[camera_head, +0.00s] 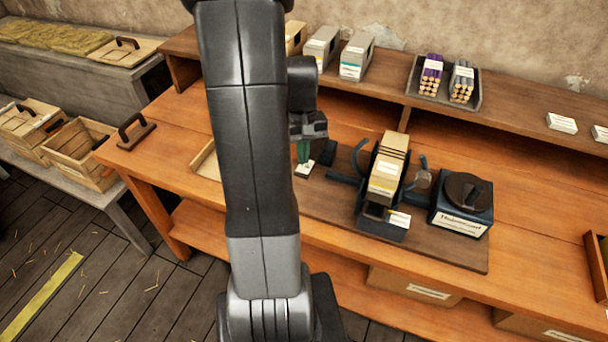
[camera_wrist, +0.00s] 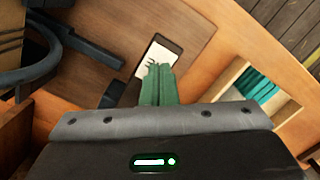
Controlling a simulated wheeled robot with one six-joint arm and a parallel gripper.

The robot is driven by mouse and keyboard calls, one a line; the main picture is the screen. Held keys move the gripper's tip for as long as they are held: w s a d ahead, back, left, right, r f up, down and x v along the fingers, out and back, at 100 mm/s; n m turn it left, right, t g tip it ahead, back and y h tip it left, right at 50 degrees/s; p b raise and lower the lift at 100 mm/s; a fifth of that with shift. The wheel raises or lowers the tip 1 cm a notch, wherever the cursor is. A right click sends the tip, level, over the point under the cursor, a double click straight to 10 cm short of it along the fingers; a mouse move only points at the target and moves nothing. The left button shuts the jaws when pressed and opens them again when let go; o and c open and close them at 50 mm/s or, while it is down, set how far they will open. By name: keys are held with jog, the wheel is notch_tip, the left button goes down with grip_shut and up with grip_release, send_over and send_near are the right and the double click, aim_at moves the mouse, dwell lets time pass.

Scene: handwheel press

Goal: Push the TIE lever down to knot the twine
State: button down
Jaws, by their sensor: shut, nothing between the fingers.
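My gripper (camera_head: 303,152) points down over the dark wooden board on the bench, its green fingers shut with nothing between them. In the wrist view the fingers (camera_wrist: 160,75) reach over a white label (camera_wrist: 154,60) on a dark plate. That label (camera_head: 304,169) also shows just below the fingertips in the head view; I cannot read it or tell whether they touch it. A dark piece (camera_head: 327,153) beside the fingers may be the TIE lever, but it is partly hidden. The press (camera_head: 382,221) stands to the right, with a stack of cards and dark curved arms. I cannot make out any twine.
A dark box with a round top (camera_head: 464,200) stands right of the press. A tray of bundled sticks (camera_head: 434,96) and grey boxes (camera_head: 356,57) are on the back shelf. A wooden crate (camera_head: 76,152) is at left. My arm hides the bench's middle left.

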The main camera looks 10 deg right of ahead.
jog(key=shift+f, duration=0.65)
